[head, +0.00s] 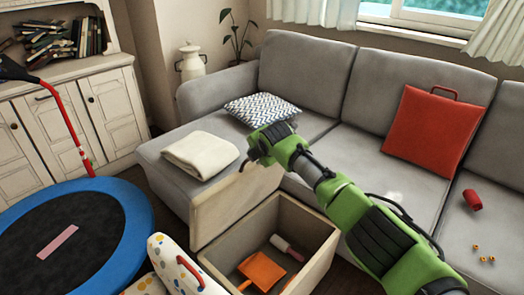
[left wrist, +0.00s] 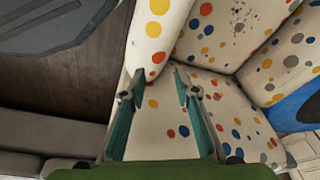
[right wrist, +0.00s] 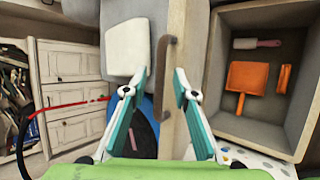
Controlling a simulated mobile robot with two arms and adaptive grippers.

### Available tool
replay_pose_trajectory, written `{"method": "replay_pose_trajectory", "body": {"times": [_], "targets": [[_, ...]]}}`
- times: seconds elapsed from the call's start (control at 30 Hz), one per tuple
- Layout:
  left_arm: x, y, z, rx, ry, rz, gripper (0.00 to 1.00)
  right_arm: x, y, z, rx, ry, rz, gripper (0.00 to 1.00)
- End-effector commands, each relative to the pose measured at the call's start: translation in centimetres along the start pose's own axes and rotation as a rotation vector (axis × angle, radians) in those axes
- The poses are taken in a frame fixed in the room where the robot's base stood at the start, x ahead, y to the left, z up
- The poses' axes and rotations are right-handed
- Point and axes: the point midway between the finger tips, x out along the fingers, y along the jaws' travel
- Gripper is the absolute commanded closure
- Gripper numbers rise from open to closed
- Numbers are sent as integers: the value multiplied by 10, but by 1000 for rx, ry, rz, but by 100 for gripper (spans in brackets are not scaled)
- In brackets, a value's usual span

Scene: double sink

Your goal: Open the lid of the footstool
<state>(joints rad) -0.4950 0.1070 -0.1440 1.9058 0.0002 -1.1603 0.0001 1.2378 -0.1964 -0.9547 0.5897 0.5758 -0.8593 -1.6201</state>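The footstool (head: 320,232) is a beige box in front of the grey sofa. Its lid (head: 222,212) stands raised, roughly upright, on the left side of the box, so the inside shows. In the right wrist view the lid (right wrist: 187,62) is seen nearly edge-on, with a brown handle (right wrist: 166,75) on its left face. My right gripper (head: 257,160) is at the lid's upper edge. Its fingers are apart (right wrist: 156,80); contact with the lid is unclear. My left gripper (left wrist: 158,72) is open and empty above a polka-dotted armchair (left wrist: 215,50); it is not visible in the head view.
The box holds an orange dustpan (head: 262,271) and a brush (head: 285,246); the right wrist view also shows a small orange item (right wrist: 284,78). A blue-rimmed trampoline (head: 135,207) stands left. The sofa (head: 305,75) holds a folded blanket (head: 200,154) and red cushion (head: 433,130).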

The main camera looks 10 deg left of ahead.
Motion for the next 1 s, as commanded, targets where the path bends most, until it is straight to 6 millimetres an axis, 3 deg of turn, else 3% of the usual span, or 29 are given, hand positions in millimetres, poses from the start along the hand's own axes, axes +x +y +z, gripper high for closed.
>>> {"method": "replay_pose_trajectory", "body": {"times": [0.27, 0.8, 1.0], "targets": [[0, 0, -1, 1, 1, 0, 71, -24, -1, 1, -3, -4, 3, 74], [0, 0, -1, 1, 2, -1, 71, -94, -1, 0, -1, -3, 3, 74], [0, 0, -1, 1, 2, -1, 71, -108, -1, 0, -1, -3, 0, 74]]}}
